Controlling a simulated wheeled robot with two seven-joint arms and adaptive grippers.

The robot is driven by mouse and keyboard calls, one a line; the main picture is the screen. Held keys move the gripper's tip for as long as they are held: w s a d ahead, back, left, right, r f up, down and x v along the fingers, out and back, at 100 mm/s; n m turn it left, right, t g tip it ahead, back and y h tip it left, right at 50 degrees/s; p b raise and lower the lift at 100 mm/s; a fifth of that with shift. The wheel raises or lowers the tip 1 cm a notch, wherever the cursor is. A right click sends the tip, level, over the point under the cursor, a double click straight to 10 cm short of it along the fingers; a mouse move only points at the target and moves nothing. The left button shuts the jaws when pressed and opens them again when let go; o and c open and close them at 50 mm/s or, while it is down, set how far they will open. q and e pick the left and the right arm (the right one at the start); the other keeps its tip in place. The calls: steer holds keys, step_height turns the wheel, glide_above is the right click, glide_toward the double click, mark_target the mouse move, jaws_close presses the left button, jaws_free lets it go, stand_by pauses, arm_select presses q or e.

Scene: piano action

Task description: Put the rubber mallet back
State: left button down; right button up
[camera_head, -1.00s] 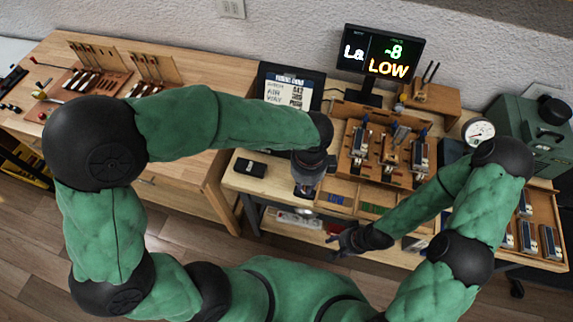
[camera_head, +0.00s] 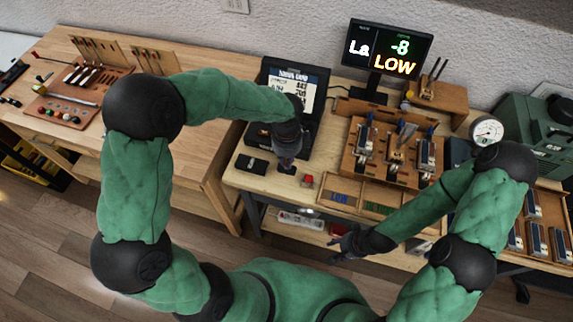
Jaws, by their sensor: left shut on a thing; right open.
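My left gripper (camera_head: 287,166) points down over the left part of the right-hand workbench (camera_head: 240,181), in front of the dark tablet. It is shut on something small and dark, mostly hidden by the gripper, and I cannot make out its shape. I cannot clearly pick out the rubber mallet anywhere. A small red object (camera_head: 307,181) lies on the bench just right of the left gripper, apart from it. My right gripper (camera_head: 346,244) is open and empty, low in front of the bench's front edge.
A wooden rack (camera_head: 349,168) with key mechanisms stands right of the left gripper. A monitor (camera_head: 388,48) reads "La -8 LOW". A black box (camera_head: 251,165) lies to the left. A tool tray (camera_head: 58,119) sits on the left bench. A gauge (camera_head: 487,130) stands at right.

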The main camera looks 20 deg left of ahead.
arm_select(q)
steer(key=shift+w+f+b, duration=0.1)
steer(key=shift+f+b, duration=0.45)
steer(key=shift+f, duration=1.15)
steer(key=shift+f, duration=0.1)
steer(key=c, duration=1.3)
jaws_free()
steer(key=shift+o, duration=0.2)
step_height(320, 180, up, 12)
steer(key=p, duration=0.3)
